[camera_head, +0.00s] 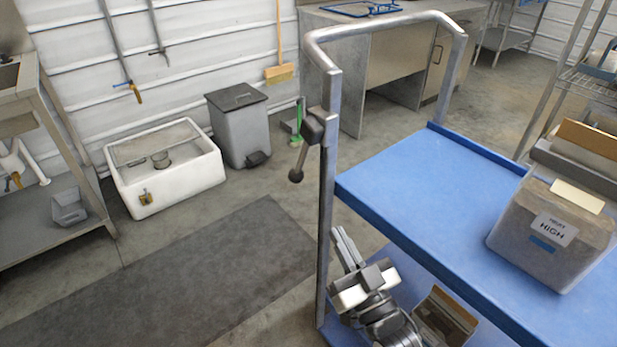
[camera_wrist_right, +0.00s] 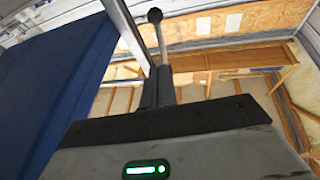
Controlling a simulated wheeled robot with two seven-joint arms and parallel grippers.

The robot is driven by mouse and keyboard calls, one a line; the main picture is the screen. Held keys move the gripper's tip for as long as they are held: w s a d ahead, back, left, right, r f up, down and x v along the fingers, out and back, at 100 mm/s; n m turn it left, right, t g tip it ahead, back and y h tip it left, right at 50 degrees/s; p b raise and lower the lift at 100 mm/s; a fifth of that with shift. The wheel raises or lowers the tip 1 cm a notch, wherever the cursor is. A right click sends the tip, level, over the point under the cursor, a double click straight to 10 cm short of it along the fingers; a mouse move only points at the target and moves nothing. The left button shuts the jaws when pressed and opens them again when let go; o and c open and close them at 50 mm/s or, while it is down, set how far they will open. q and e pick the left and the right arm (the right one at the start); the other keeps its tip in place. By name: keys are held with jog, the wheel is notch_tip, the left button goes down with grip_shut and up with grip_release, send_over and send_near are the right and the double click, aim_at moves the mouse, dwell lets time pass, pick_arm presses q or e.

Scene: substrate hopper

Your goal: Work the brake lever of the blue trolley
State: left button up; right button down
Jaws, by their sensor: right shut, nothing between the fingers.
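The blue trolley (camera_head: 400,180) stands at the right with a grey tubular push handle (camera_head: 328,200). Its brake lever (camera_head: 302,160) is on the handle's left upright, below a dark pivot block (camera_head: 315,125). The lever hangs down and slightly left, ending in a dark round knob (camera_head: 295,175). My right gripper (camera_head: 343,240) is shut and empty, just right of the upright and below the lever, its fingers pointing up. In the right wrist view the knob (camera_wrist_right: 155,16) appears beyond the shut fingers (camera_wrist_right: 157,85), apparently apart from them. My left gripper is not in view.
A bag labelled HIGH (camera_head: 550,235) stands on the trolley's top deck. An open box (camera_head: 445,318) sits on the lower deck beside my right arm. A dark mat (camera_head: 190,275), white basin (camera_head: 165,170) and grey bin (camera_head: 238,125) are left of the trolley. Floor near the lever is clear.

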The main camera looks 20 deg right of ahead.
aim_at(299, 167)
jog(key=p+x, duration=0.1)
jog(key=x, duration=1.3)
jog(key=shift+f+p, duration=0.1)
jog(key=shift+p, duration=0.3)
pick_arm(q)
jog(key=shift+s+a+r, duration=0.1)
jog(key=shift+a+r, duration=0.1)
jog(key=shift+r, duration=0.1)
pick_arm(e)
jog(key=b, duration=0.3)
jog(key=shift+w+a+f+t, duration=0.2)
jog(key=shift+w+f+t, duration=0.2)
jog(key=shift+w+a+t+b, duration=0.1)
jog(key=shift+w+t+b, duration=0.2)
jog(key=shift+b, duration=0.75)
jog(key=b, duration=0.1)
jog(key=t+b, duration=0.1)
jog(key=shift+w+a+r+m+b, duration=0.1)
jog(key=shift+w+r+m+b, duration=0.05)
jog(key=shift+w+m+b, duration=0.2)
jog(key=shift+w+r, duration=0.1)
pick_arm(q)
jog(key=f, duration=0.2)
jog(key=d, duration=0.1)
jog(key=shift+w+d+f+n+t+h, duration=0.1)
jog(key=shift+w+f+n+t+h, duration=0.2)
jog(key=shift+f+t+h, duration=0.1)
pick_arm(e)
jog(key=shift+a+r, duration=0.1)
jog(key=shift+r, duration=0.2)
